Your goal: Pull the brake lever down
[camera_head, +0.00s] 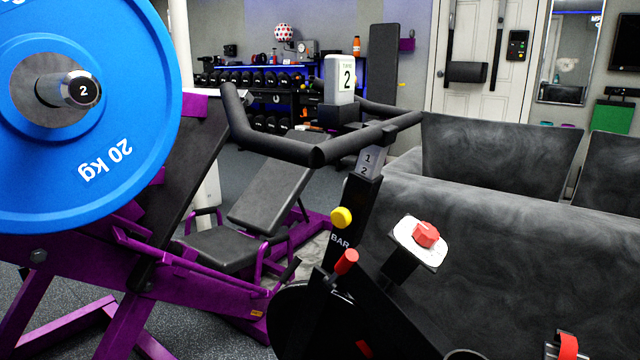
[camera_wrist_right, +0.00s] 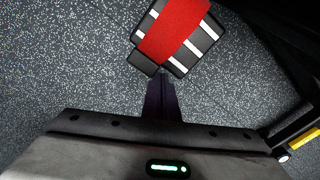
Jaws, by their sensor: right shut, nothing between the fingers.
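A black exercise bike stands at the lower middle of the head view, with its handlebar (camera_head: 315,152) at the top. A red knob (camera_head: 346,262) on a short dark stem sticks up from its frame. A second red knob (camera_head: 425,234) sits on a tilted white plate to the right. I cannot tell for sure which is the brake lever. My right gripper (camera_wrist_right: 161,82) is shut and empty in the right wrist view, with its tips close to a pedal with a red strap (camera_wrist_right: 172,32). Neither gripper shows in the head view.
A yellow knob (camera_head: 341,217) is on the bike's post. A purple weight machine (camera_head: 190,280) with a blue 20 kg plate (camera_head: 115,115) fills the left. A grey sofa (camera_head: 520,240) stands behind the bike at right. Speckled floor (camera_wrist_right: 70,65) lies below the right gripper.

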